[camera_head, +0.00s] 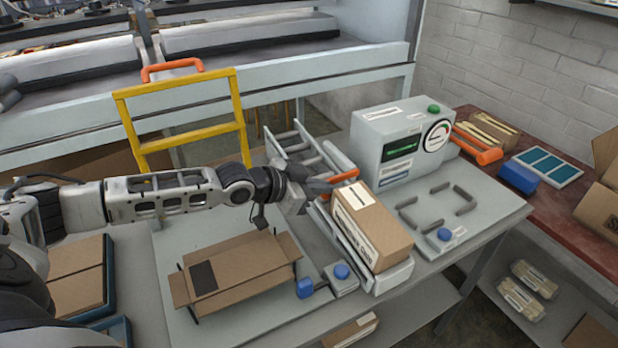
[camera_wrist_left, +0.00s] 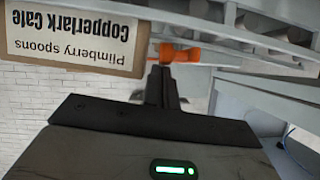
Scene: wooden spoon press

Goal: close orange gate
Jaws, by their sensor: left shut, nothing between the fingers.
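A small orange piece (camera_head: 343,176), which looks like the gate's handle, sits at the end of the grey roller rack, just behind the brown carton (camera_head: 368,222). In the left wrist view the orange piece (camera_wrist_left: 180,53) shows just beyond my fingertips, beside the carton (camera_wrist_left: 75,35) with printed lettering. My left gripper (camera_head: 322,186) is shut and empty, its tips close to the orange piece; I cannot tell whether they touch. The gripper also shows in the left wrist view (camera_wrist_left: 162,82). The gripper partly hides the gate area. My right gripper is not in view.
A yellow frame (camera_head: 181,120) with an orange handle stands behind my left arm. A grey machine with a dial (camera_head: 400,140) stands right of the rack. An open flat carton (camera_head: 235,270) and blue buttons (camera_head: 342,271) lie in front. The panel right of the carton is mostly clear.

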